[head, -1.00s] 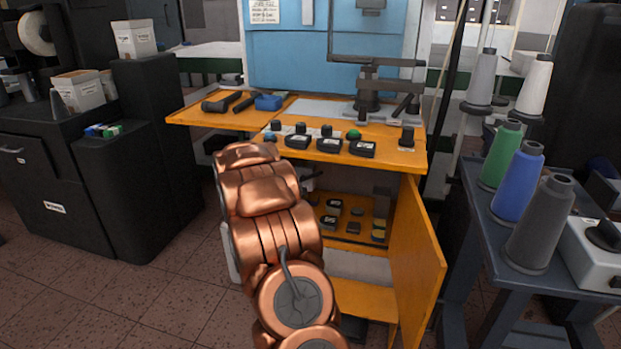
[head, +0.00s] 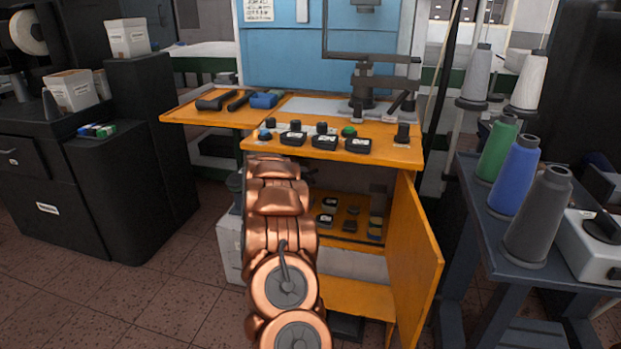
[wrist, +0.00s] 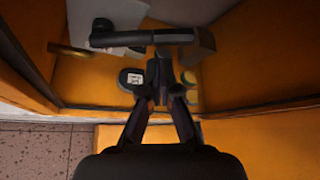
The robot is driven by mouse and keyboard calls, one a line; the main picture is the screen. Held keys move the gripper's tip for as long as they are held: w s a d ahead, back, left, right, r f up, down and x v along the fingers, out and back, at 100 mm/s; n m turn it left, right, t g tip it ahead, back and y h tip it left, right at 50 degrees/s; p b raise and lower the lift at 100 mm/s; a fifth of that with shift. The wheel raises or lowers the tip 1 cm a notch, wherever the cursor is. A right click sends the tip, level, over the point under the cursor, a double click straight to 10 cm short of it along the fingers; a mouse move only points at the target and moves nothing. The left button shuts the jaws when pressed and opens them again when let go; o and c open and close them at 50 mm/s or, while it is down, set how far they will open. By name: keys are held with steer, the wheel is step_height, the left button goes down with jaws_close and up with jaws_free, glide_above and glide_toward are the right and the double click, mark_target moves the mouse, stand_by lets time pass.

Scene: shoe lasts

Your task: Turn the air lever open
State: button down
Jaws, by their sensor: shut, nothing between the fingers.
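In the wrist view, a dark lever (wrist: 140,38) lies crosswise in front of a pale grey plate inside the orange cabinet. Its left end is near a dark round part, and a dark block (wrist: 201,46) is at its right end. My gripper (wrist: 163,75) is shut and empty, its fingers pointing at the lever's middle. I cannot tell whether the tips touch the lever. In the head view, my copper arm reaches into the open cabinet (head: 340,295) under the orange worktop and hides the gripper. The lever is not clear there.
The orange cabinet door (head: 416,265) stands open right of my arm. Small dark pucks (head: 326,219) sit on the inner shelf; one labelled puck (wrist: 132,79) is close left of my fingers. A stand with thread cones (head: 513,180) is at right. Floor is clear at left.

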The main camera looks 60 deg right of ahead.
steer(key=shift+w+d+r, duration=0.3)
steer(key=shift+w+r, duration=0.05)
steer(key=shift+r, duration=0.1)
